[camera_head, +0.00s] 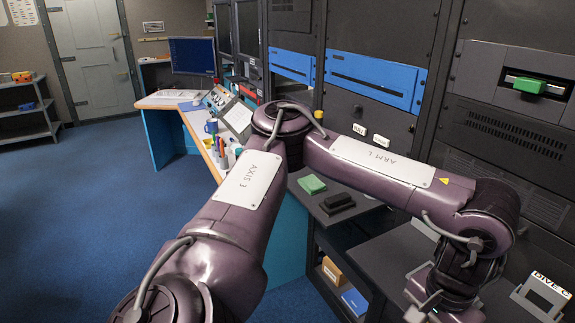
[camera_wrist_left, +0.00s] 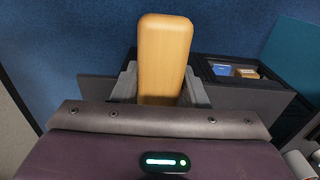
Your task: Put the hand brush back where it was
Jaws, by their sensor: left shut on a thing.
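In the left wrist view, my left gripper (camera_wrist_left: 162,92) is shut on a pale wooden handle (camera_wrist_left: 166,45), which I take to be the hand brush's. The handle stands up between the two grey fingers; bristles are not visible. In the head view, my left arm crosses the picture and bends down at the lower right, above the dark worktop. Its fingers and the brush are not visible there. My right gripper is in neither view.
A green cloth (camera_head: 312,185) and a black block (camera_head: 337,203) lie on a dark shelf behind my arm. A box (camera_head: 333,271) and a blue item (camera_head: 355,301) sit in the lower compartment. The desk (camera_head: 165,101) holds cups and a monitor.

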